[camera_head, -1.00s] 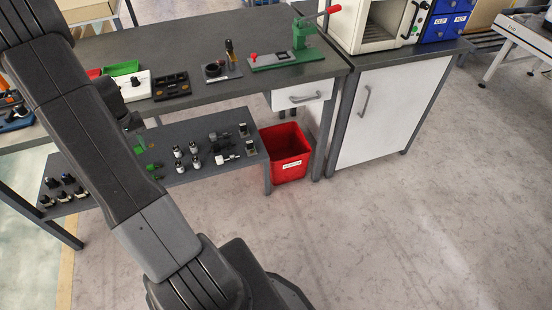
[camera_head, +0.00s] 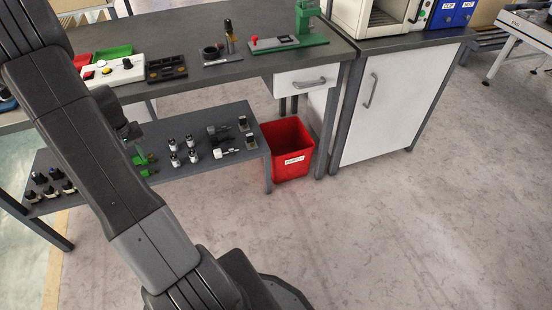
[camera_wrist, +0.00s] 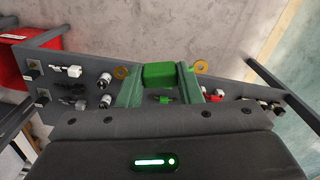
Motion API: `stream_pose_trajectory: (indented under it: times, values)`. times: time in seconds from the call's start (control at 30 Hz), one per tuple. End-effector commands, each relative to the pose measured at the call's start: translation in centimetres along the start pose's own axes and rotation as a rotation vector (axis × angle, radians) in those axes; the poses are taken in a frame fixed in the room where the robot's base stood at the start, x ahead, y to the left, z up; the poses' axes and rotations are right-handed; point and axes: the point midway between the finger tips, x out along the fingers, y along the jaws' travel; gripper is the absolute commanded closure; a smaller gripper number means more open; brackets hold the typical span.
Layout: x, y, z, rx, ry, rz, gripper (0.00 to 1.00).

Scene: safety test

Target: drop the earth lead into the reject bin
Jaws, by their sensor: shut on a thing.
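The reject bin (camera_head: 292,168) is a red, open-topped bin with a white label, standing on the floor at the right end of the low shelf. It also shows at the upper left of the wrist view (camera_wrist: 22,72). My gripper (camera_wrist: 159,80) is shut on a green block with brass rings out to both sides, which looks like the earth lead (camera_wrist: 159,74). In the wrist view it is held above the low shelf, to the right of the bin.
The bench (camera_head: 190,45) above carries a green tray (camera_head: 112,54), a dark tray (camera_head: 166,68) and a green press (camera_head: 303,25). A white cabinet (camera_head: 385,95) stands right of the bin. The floor in front is clear.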

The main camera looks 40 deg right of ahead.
Motion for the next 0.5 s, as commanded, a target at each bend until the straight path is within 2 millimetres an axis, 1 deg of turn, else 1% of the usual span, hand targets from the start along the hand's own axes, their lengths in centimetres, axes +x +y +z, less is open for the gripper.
stream_pose_trajectory:
  times: [0.03, 0.5]
  values:
    - [2.2, 0.0, 0.0, 0.0, 0.0, 0.0, 0.93]
    - [11.7, 0.0, 0.0, 0.0, 0.0, 0.0, 0.93]
